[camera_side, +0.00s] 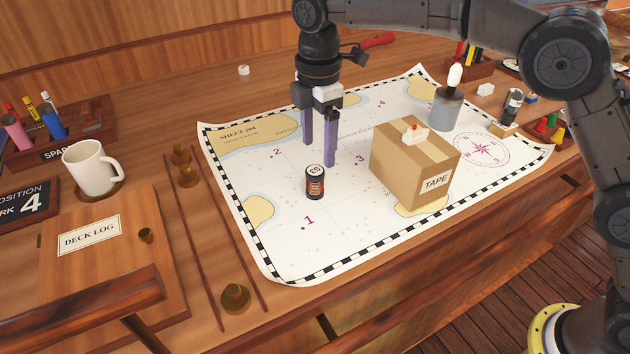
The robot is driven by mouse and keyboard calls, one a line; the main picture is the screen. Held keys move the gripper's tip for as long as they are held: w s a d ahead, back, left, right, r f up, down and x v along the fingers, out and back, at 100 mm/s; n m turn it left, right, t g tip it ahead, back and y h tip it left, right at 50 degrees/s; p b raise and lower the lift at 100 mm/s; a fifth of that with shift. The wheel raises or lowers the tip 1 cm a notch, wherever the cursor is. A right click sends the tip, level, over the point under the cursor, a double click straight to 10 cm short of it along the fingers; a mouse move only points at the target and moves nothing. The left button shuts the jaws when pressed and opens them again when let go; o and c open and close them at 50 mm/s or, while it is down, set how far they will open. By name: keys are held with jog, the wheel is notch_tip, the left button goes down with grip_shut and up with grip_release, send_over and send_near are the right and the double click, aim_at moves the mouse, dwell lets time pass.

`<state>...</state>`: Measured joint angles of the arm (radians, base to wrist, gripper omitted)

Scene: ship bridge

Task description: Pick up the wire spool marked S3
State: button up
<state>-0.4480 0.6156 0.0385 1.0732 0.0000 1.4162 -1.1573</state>
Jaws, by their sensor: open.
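A small dark spool with a copper-brown band (315,184) stands upright on the chart, left of the cardboard box. Its top has a round white label whose marking is too small to read surely. My gripper (319,154) points down behind the spool in the picture, its two purple-grey fingers apart with nothing between them. The fingertips look near the chart; their exact height and distance from the spool cannot be told.
A cardboard box marked TAPE (402,172) stands right of the spool on the white chart (290,250). A grey cylinder with a white knob (447,107) stands behind it. A white mug (90,170) and several brass pieces are at left. The chart's front left is clear.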

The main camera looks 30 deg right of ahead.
aim_at(316, 170)
notch_tip(316, 170, down, 2)
jog(key=shift+f, duration=0.25)
jog(key=f, duration=0.4)
jog(key=shift+s+a, duration=0.3)
jog(key=shift+a, duration=0.05)
jog(key=shift+f, duration=0.6)
grip_shut()
